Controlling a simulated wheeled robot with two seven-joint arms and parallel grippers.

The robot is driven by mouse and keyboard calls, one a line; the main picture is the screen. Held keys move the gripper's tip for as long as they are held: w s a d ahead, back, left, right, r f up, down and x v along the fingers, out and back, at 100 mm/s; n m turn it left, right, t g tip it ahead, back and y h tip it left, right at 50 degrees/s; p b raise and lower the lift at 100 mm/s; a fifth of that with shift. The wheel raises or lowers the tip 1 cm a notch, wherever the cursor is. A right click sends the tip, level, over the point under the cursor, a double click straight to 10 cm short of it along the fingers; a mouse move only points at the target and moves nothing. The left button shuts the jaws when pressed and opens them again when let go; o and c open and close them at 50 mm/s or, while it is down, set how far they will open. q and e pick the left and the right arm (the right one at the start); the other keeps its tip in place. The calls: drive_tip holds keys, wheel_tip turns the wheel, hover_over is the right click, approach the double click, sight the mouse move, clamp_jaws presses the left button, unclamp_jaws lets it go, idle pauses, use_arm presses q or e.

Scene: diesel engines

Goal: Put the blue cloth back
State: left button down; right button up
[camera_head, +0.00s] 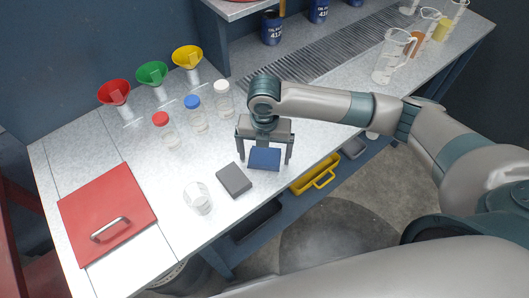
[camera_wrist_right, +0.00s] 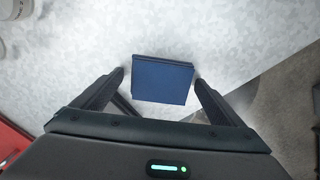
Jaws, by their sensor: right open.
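The blue cloth (camera_head: 264,159) is a small folded dark-blue block near the front edge of the grey-white worktop. In the right wrist view the blue cloth (camera_wrist_right: 162,80) lies ahead of and partly between the fingers. My right gripper (camera_head: 264,160) is open and points down over the cloth, one finger on each side of it. My left gripper is not in view.
A dark grey block (camera_head: 234,180) lies just left of the cloth, and a clear beaker (camera_head: 198,198) stands beyond it. Bottles with red, blue and white caps (camera_head: 195,113) and coloured funnels (camera_head: 153,75) stand behind. A red lid (camera_head: 106,208) lies left. A yellow tray (camera_head: 316,176) sits below the front edge.

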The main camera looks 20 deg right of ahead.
sight(265, 155)
drive_tip(key=shift+r, duration=0.15)
wheel_tip(265, 155, up, 12)
drive_tip(key=b, duration=0.3)
idle(0.9)
